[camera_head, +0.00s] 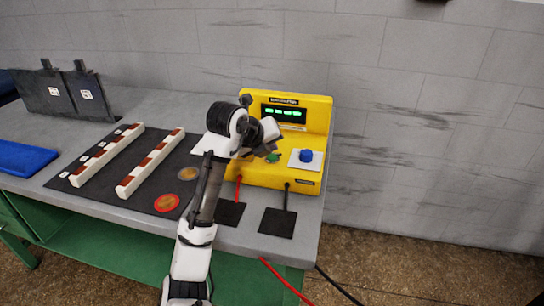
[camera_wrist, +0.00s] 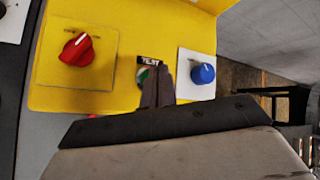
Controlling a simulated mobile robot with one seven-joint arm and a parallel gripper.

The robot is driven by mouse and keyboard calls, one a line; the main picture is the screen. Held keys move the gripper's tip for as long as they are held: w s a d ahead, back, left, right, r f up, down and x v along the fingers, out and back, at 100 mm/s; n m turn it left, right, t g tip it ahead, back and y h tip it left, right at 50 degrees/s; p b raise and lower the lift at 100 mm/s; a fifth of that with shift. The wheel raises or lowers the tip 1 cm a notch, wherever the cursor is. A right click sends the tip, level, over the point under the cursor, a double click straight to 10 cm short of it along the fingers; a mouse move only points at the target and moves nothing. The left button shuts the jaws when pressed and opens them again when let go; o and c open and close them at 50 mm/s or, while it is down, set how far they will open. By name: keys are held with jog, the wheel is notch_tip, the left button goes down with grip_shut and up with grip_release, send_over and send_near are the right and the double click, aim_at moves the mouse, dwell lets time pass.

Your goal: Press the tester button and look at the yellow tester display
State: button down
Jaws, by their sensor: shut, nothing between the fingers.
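The yellow tester (camera_head: 312,125) stands at the right end of the grey workbench. Its dark display (camera_head: 284,113) shows lit green characters, too small to read in the head view. The green tester button (camera_head: 272,158) sits low on its front. In the wrist view the button (camera_wrist: 143,75) lies under a "TEST" label (camera_wrist: 149,61) and is partly hidden by my fingers. My gripper (camera_wrist: 160,72) is shut and empty, with its fingertips right at the button. I cannot tell whether they touch it. The display is outside the wrist view.
Two black pads (camera_head: 277,222) with red and black leads lie in front. White-and-brown bars (camera_head: 150,163) lie on a dark mat to the left.

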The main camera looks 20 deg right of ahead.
aim_at(270, 158)
jog(key=shift+f+b, duration=0.3)
jog(key=shift+f, duration=0.1)
jog(key=shift+f+b, duration=0.35)
jog(key=shift+f, duration=0.05)
dwell(0.4)
dwell(0.4)
jog(key=shift+r+p, duration=0.5)
jog(key=shift+r, duration=0.3)
jog(key=shift+r+p, duration=1.75)
jog(key=shift+r, duration=0.8)
